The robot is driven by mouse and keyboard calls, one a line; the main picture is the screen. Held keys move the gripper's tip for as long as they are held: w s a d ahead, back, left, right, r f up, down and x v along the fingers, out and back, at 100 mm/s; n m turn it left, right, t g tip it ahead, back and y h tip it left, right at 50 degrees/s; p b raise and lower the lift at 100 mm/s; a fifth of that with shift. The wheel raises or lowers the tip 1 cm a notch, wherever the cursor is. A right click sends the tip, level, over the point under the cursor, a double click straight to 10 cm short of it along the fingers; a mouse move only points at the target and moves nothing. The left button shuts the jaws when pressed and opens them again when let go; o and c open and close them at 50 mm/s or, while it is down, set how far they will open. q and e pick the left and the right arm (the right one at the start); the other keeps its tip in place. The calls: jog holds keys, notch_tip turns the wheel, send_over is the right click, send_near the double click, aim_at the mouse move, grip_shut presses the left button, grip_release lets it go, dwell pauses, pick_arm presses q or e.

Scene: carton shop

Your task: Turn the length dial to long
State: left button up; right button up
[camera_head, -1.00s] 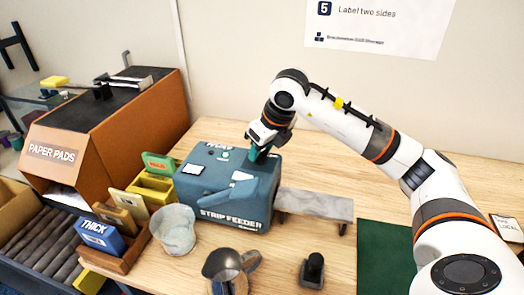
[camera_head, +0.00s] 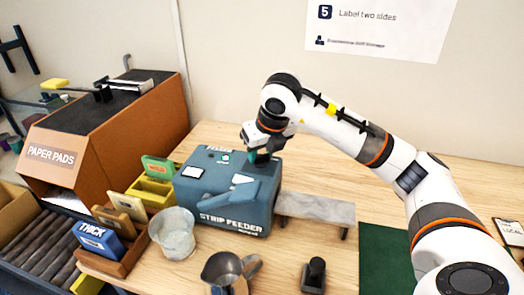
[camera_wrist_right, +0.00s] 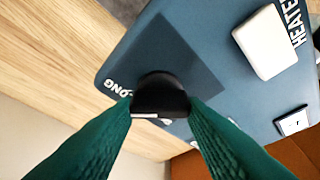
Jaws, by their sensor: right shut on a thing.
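The blue-grey strip feeder (camera_head: 232,212) stands on the wooden table. The length dial (camera_wrist_right: 160,92) is a black round knob on its top, with a white mark on its edge, seen in the right wrist view. The partly hidden word LONG (camera_wrist_right: 122,88) is printed left of the dial. My right gripper (camera_head: 259,157) reaches down to the feeder's top from the right; its green fingers (camera_wrist_right: 160,108) are shut on the dial, one on each side. In the head view the gripper hides the dial. My left gripper is out of view.
A white block (camera_wrist_right: 266,42) rises from the feeder's top. A metal jug (camera_head: 225,275), a cloudy tub (camera_head: 174,235) and a black-knobbed stand (camera_head: 314,274) are in front. A grey ledge (camera_head: 318,209) is at right. The orange paper-pad box (camera_head: 60,155) is at left.

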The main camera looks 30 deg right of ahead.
jog(key=o, duration=1)
jog(key=v, duration=1.2)
jog(key=shift+b, duration=0.35)
